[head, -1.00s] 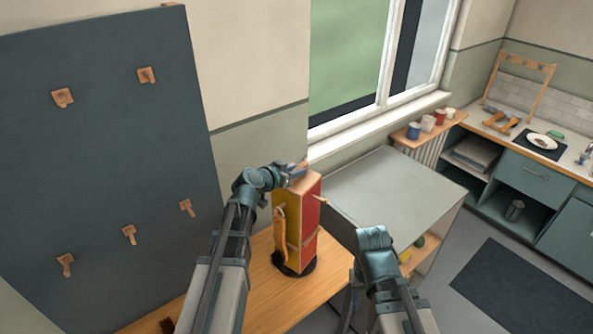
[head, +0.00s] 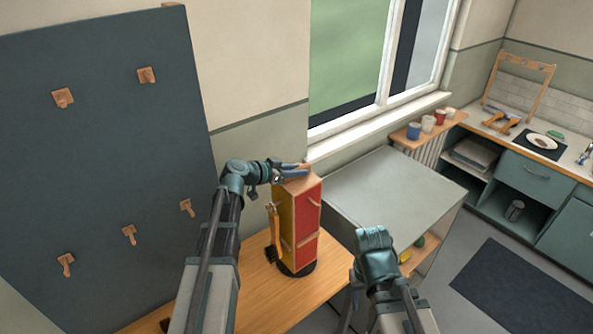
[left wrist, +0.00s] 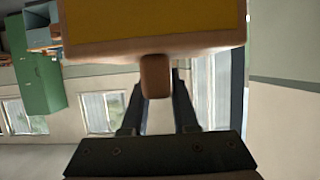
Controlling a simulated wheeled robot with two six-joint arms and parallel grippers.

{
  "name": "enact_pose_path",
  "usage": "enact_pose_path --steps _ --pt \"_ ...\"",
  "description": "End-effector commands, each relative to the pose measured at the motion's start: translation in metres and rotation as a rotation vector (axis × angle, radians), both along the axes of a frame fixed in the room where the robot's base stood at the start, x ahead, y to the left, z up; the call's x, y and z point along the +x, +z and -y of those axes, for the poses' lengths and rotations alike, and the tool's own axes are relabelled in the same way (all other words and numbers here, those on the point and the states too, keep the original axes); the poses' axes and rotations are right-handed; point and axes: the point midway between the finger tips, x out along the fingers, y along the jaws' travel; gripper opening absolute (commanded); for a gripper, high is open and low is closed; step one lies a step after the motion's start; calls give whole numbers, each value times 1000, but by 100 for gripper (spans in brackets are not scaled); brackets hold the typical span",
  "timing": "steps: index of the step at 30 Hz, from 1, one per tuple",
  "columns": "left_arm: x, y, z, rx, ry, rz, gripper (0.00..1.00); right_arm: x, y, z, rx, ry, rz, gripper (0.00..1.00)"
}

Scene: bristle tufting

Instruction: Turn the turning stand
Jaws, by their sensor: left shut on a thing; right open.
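The turning stand (head: 307,222) is an upright block with a red face and a yellow face. It stands on a round black base (head: 297,270) on the wooden table. A brush (head: 273,225) with an orange-brown handle hangs on the yellow side, and a small peg juts from the red face. My left gripper (head: 298,168) is at the top of the stand, shut on its wooden peg. In the left wrist view the peg (left wrist: 155,77) sits between the fingers, below the yellow face. My right gripper (head: 352,298) is open, low and right of the stand; its fingertips are hard to make out.
A grey-topped cabinet (head: 385,190) stands close to the right of the stand. A dark board (head: 100,180) with several wooden pegs is at the left. The wooden table (head: 245,290) has bare room left of the stand. Several cups stand on a shelf under the window.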

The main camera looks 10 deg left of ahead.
Motion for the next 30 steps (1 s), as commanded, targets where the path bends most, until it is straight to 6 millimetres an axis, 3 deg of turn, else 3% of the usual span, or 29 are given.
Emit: enact_pose_path --steps 2,3,8,20,30 --pt "-3 -3 0 8 -5 -7 0 0 -1 0 0 0 0 50" --pt "-3 -3 0 8 -5 -7 29 0 -1 0 0 0 0 50" --pt "-2 -2 0 6 -4 -5 57 0 -1 0 0 0 0 50" --pt "-8 4 -5 2 0 -3 57 0 5 0 0 0 0 50" --pt "-59 33 -44 3 3 -3 57 0 34 0 0 3 -1 50"
